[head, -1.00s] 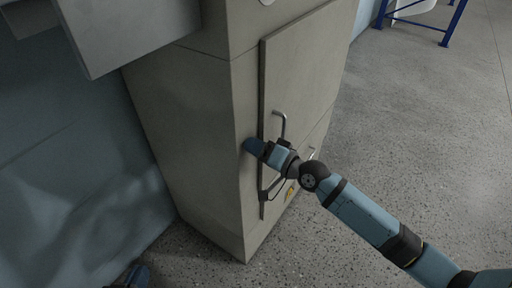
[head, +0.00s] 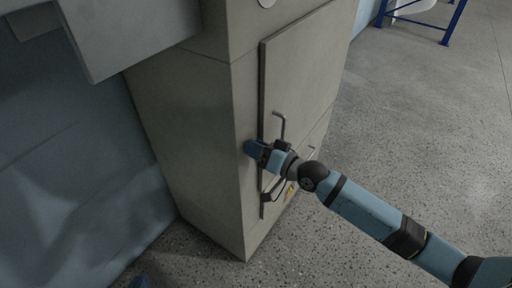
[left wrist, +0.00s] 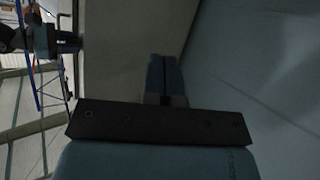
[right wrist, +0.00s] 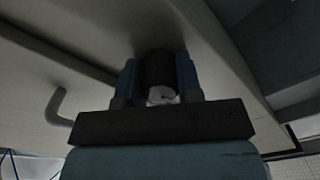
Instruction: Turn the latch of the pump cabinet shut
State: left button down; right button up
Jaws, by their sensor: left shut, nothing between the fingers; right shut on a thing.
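The pump cabinet (head: 185,130) is a tall grey-beige box, and its door (head: 305,75) sits flat against the front. My right gripper (head: 255,149) is at the door's left edge. In the right wrist view my right gripper (right wrist: 159,85) is shut on the latch (right wrist: 159,68), a dark round piece with a pale end between the blue fingers. The latch is mostly hidden by the gripper in the head view. My left gripper (head: 140,283) barely shows at the bottom edge. In the left wrist view its fingers (left wrist: 165,75) are together and empty.
A bent metal door handle (head: 281,128) stands close above my right gripper; it also shows in the right wrist view (right wrist: 57,105). A grey box (head: 130,35) juts out at upper left. A blue-legged stand (head: 453,22) is far back right. The floor right of the cabinet is open.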

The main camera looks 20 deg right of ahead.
pick_arm(q)
jog(key=shift+r, duration=0.1)
jog(key=shift+w+r, duration=0.15)
pick_arm(e)
jog(key=o, duration=0.9)
pick_arm(q)
jog(key=shift+s+a+f+g+p, duration=0.4)
jog(key=shift+f+p, duration=0.2)
jog(key=shift+p, duration=0.35)
pick_arm(e)
jog(key=v, duration=1.4)
pick_arm(q)
jog(key=shift+w+r, duration=0.1)
jog(key=shift+r, duration=0.05)
